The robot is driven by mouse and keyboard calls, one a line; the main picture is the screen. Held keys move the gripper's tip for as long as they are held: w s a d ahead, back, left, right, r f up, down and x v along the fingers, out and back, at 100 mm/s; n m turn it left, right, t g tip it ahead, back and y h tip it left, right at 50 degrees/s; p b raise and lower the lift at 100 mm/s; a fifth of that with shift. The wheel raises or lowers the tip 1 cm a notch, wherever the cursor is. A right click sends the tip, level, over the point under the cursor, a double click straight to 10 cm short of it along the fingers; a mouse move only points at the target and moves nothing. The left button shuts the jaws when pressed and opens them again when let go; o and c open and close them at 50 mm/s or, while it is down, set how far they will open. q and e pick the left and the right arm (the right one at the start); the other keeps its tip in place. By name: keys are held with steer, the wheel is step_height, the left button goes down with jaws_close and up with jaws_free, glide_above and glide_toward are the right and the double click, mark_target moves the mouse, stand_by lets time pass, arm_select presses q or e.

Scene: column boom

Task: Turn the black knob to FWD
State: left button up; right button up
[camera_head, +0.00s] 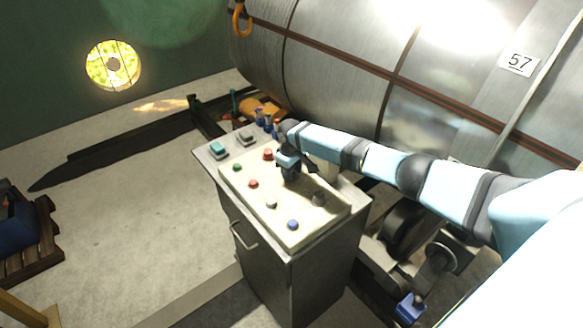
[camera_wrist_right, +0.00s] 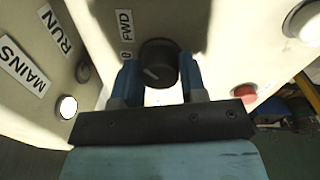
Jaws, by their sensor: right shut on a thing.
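The black knob (camera_wrist_right: 157,58) sits on the cream panel in the right wrist view, between the two blue fingers of my right gripper (camera_wrist_right: 158,84). The fingers are shut on its sides. A pale pointer line shows on the knob's near face; I cannot tell exactly which mark it points to. A FWD label (camera_wrist_right: 124,24) is above and left of the knob, with a 0 mark below it. In the head view my right gripper (camera_head: 289,172) is over the middle of the control panel (camera_head: 262,202) and hides the held knob. My left gripper is out of view.
The panel tops a grey cabinet (camera_head: 275,262) and carries a red button (camera_head: 253,184), a green button (camera_head: 237,167), a blue button (camera_head: 292,224) and a dark knob (camera_head: 318,199). MAINS (camera_wrist_right: 25,65) and RUN (camera_wrist_right: 53,30) labels show too. A large metal tank stands behind.

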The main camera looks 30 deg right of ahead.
steer(key=shift+m, duration=0.3)
steer(key=o, duration=0.9)
steer(key=r, duration=0.9)
steer(key=r+b, duration=0.1)
steer(key=r, duration=0.4)
steer(key=shift+a, duration=0.25)
steer(key=shift+f, duration=0.1)
